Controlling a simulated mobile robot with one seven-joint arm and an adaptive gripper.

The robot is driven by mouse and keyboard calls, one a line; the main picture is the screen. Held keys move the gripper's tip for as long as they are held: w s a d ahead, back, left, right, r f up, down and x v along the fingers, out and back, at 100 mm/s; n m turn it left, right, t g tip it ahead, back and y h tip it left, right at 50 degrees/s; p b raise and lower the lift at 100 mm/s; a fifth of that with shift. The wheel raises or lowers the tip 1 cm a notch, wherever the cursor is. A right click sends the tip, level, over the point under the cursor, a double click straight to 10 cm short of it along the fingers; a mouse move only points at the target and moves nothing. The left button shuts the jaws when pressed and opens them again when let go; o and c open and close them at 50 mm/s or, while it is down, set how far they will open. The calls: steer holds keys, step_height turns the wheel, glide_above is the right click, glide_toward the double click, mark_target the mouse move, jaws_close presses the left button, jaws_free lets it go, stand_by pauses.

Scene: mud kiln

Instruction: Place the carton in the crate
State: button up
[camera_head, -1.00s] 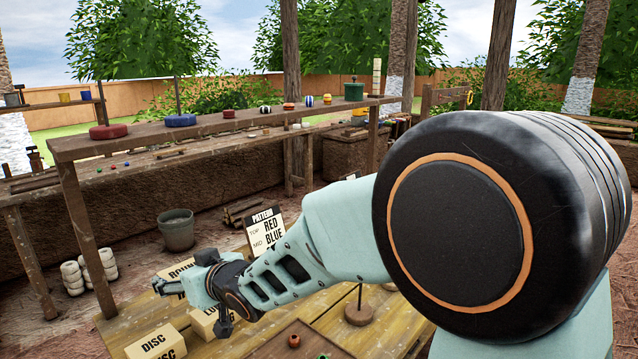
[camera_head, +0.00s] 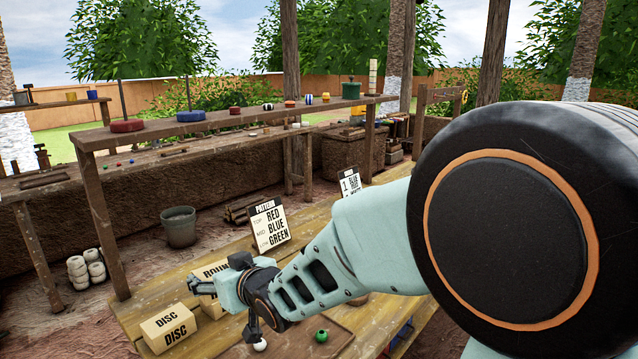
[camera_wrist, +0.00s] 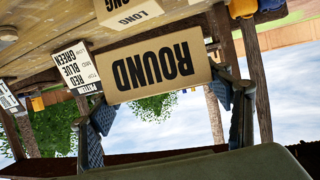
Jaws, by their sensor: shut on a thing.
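A tan carton marked ROUND (camera_head: 214,271) is partly hidden behind my gripper (camera_head: 207,288) in the head view. In the wrist view the same ROUND carton (camera_wrist: 158,75) appears upside down between my two fingers, and my gripper is shut on it. Whether it touches the table is unclear. A carton marked DISC (camera_head: 168,328) rests on the wooden table at the front left. A carton marked LONG (camera_wrist: 128,10) lies close to the held one in the wrist view. I cannot make out a crate in either view.
A sign reading RED, BLUE, GREEN (camera_head: 270,228) stands behind my gripper, with another sign (camera_head: 351,184) farther right. A green bead (camera_head: 321,336) and a white ball (camera_head: 260,345) lie near the front. A grey bucket (camera_head: 179,227) stands on the ground beyond the table.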

steer(key=w+d+f+m+t+h, duration=0.1)
steer(key=w+d+m+h, duration=0.1)
steer(key=d, duration=0.9)
steer(key=w+d+f+m+t+h, duration=0.1)
steer(key=w+d+m+h, duration=0.1)
steer(key=d, duration=0.9)
steer(key=w+d+f+m+t+h, duration=0.1)
steer(key=w+d+m+h, duration=0.1)
steer(key=d, duration=0.9)
steer(key=m+h, duration=0.1)
steer(key=h, duration=0.1)
steer(key=shift+w+d+m+h, duration=0.3)
steer(key=shift+m, duration=0.1)
step_height(320, 180, up, 23)
steer(key=p, duration=2.2)
steer(key=shift+p, duration=0.35)
steer(key=shift+a+f, duration=0.1)
steer(key=shift+f, duration=0.05)
